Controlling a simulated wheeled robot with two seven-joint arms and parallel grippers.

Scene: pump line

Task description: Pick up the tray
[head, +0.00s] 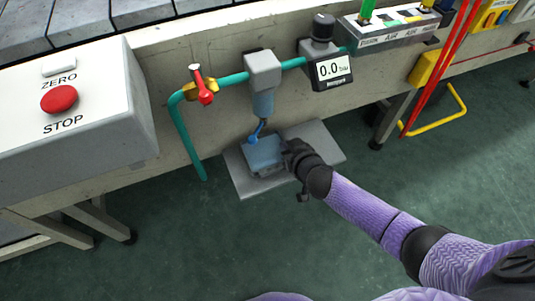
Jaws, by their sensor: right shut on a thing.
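The tray (264,152) is a small light-blue square piece. It sits over a flat grey plate (318,138) near the floor, below the filter unit on the teal pipe. My right gripper (292,152) is at the tray's right edge and is shut on it. The fingertips are small and dark here, so their exact hold is hard to see. I cannot tell whether the tray touches the plate. My left gripper is not in view.
The grey filter bowl (263,103) with a blue outlet (255,133) hangs just above the tray. A teal pipe (190,135) with a red valve handle (205,94) runs at left. A STOP box (110,110) stands left. Green floor is clear in front.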

